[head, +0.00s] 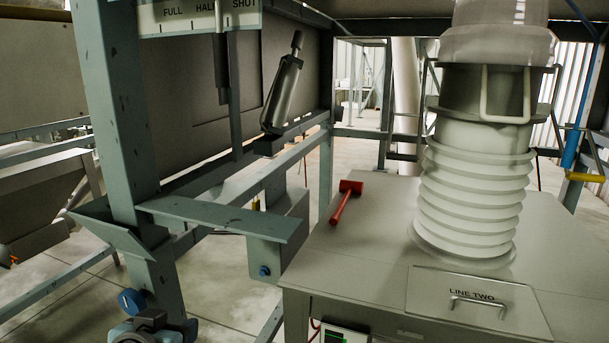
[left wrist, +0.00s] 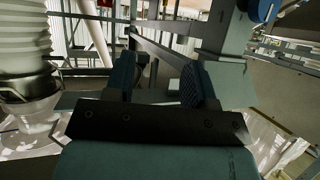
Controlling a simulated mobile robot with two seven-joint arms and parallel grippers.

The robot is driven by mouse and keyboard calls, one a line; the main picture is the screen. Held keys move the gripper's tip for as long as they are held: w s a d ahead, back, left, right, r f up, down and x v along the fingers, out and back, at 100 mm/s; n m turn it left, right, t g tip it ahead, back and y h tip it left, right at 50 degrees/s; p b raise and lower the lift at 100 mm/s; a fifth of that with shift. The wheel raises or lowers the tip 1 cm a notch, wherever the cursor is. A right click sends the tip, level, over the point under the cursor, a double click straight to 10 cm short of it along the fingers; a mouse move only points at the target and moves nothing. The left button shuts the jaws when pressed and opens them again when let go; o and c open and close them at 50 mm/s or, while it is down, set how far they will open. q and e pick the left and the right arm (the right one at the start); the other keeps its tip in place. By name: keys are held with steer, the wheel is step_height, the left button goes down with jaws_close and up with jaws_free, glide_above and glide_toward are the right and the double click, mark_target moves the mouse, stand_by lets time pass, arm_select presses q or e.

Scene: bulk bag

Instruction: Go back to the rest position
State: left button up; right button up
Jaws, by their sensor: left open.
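My left gripper (head: 150,324) shows only partly at the bottom left of the head view, low beside the green-grey post. In the left wrist view my left gripper (left wrist: 160,82) has its two dark, ribbed fingers apart, with nothing between them. The frame's beams lie beyond the fingers in that view. My right gripper is in neither view.
A green-grey post (head: 125,110) with a blue knob (head: 131,301) and a bracket shelf (head: 215,216) stand close by. Open floor (head: 75,305) shows at left.

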arm_select(q)
steer(key=s+a+f+g, duration=0.3)
steer(key=s+f+g, duration=0.1)
steer(key=s+f, duration=0.7)
steer(key=s+a+f+g, duration=0.2)
steer(key=s+f+g, duration=0.3)
steer(key=s+f, duration=0.65)
steer(key=w+d+f+m+t+h, duration=0.1)
steer(key=w+d+f+t, duration=0.2)
steer(key=f, duration=0.3)
steer(key=w+d+f+t+h+p, duration=0.1)
steer(key=w+d+f+t, duration=0.2)
steer(key=f+t, duration=0.1)
steer(key=shift+f+m, duration=0.4)
steer(key=shift+f, duration=0.45)
steer(key=shift+d, duration=0.1)
